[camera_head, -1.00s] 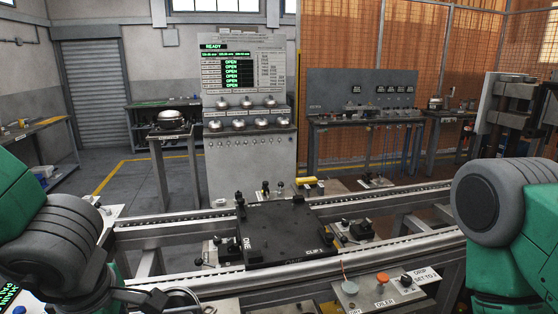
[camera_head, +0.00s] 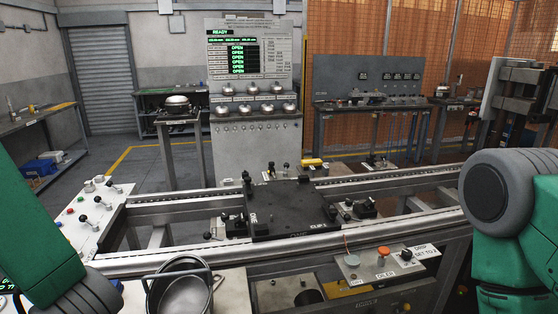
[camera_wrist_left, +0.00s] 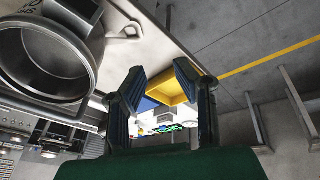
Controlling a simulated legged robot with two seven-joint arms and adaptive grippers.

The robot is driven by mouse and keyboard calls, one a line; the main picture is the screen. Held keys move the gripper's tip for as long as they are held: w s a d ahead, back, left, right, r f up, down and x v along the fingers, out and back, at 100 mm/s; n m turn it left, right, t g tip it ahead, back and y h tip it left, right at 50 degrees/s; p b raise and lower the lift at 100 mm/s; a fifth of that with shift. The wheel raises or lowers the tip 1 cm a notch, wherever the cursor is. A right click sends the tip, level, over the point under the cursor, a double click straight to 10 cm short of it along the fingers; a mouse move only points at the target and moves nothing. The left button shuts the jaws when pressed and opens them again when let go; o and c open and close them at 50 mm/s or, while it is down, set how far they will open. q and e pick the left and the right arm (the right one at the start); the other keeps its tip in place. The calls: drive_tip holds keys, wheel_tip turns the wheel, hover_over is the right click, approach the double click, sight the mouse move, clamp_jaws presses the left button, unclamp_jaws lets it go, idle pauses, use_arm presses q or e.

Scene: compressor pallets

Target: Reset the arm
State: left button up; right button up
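My left arm (camera_head: 40,235) comes in at the lower left of the head view, and its gripper is out of that picture. In the left wrist view my left gripper (camera_wrist_left: 161,70) has its two dark fingers apart with a clear gap and nothing between them. A round metal vessel (camera_wrist_left: 45,60) is at the upper left of that view, beside the fingers. My right arm (camera_head: 510,215) stands at the right edge of the head view, and its gripper is not visible.
A black plate (camera_head: 290,207) sits on the rail frame in the middle. A metal pan (camera_head: 182,285) stands at the front, near my left arm. A lever panel (camera_head: 92,220) is at the left. A display cabinet (camera_head: 250,150) stands behind the rails.

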use_arm(q)
drive_tip(key=s+f+m+g+h+b, duration=0.1)
drive_tip(key=s+f+m+b, duration=0.1)
drive_tip(key=s+f+m, duration=0.5)
drive_tip(key=s+f+m+g+h+b, duration=0.1)
drive_tip(key=s+f+m, duration=0.6)
drive_tip(key=f, duration=0.8)
drive_tip(key=shift+s+d+m+h+b, duration=0.3)
drive_tip(key=shift+m+h+b, duration=0.1)
drive_tip(key=shift+m+b, duration=0.15)
